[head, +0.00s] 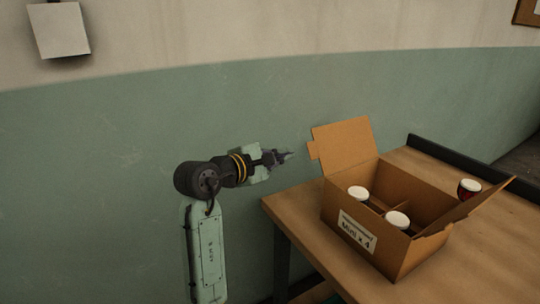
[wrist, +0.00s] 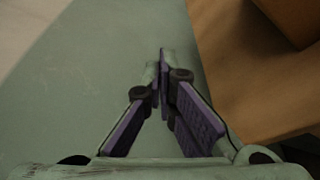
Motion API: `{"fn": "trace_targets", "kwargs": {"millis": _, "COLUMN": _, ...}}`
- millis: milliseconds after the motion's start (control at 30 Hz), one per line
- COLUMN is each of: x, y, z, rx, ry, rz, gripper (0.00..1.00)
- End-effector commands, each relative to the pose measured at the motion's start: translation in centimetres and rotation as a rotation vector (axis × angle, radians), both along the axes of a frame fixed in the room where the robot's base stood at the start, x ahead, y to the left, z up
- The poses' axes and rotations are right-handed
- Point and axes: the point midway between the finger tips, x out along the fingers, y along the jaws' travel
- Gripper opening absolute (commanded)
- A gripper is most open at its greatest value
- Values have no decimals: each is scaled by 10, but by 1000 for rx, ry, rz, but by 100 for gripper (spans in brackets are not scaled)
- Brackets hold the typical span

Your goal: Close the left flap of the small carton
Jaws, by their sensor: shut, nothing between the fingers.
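The small carton (head: 364,253) stands on the table, brown, with a white label on its front. Its left flap (head: 343,147) stands up and open, leaning slightly outward. Its right flap (head: 466,205) is also open and slants out to the right. Two white-capped jars (head: 358,193) (head: 397,220) sit inside the carton. My gripper (head: 288,155) is shut and empty, left of the left flap and apart from it, at about the flap's height. In the wrist view, my gripper's fingers (wrist: 163,55) meet at the tips. Part of the carton (wrist: 290,20) shows at the top right there.
The wooden table (head: 290,213) has a dark raised rim (head: 450,158) along its back. Another white-capped jar (head: 469,188) shows behind the right flap. The green wall (head: 100,160) runs behind my arm. The space between my gripper and the left flap is clear.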

Motion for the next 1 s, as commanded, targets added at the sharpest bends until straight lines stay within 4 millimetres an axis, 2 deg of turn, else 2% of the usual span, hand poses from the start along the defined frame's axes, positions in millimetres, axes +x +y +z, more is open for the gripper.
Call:
{"fn": "trace_targets", "kwargs": {"millis": 167, "x": 29, "y": -23, "z": -5, "rx": 1, "ry": 1, "rz": -1, "gripper": 0}}
{"fn": "trace_targets", "kwargs": {"millis": 200, "x": 21, "y": -25, "z": 3, "rx": 3, "ry": -6, "rz": 0, "gripper": 0}}
{"fn": "trace_targets", "kwargs": {"millis": 300, "x": 10, "y": -32, "z": 9, "rx": 2, "ry": -4, "rz": 0, "gripper": 0}}
{"fn": "trace_targets", "kwargs": {"millis": 433, "x": 2, "y": -38, "z": 14, "rx": 1, "ry": -3, "rz": 0, "gripper": 0}}
{"fn": "trace_targets", "kwargs": {"millis": 1000, "x": -2, "y": -41, "z": 16, "rx": 7, "ry": -11, "rz": 0, "gripper": 0}}
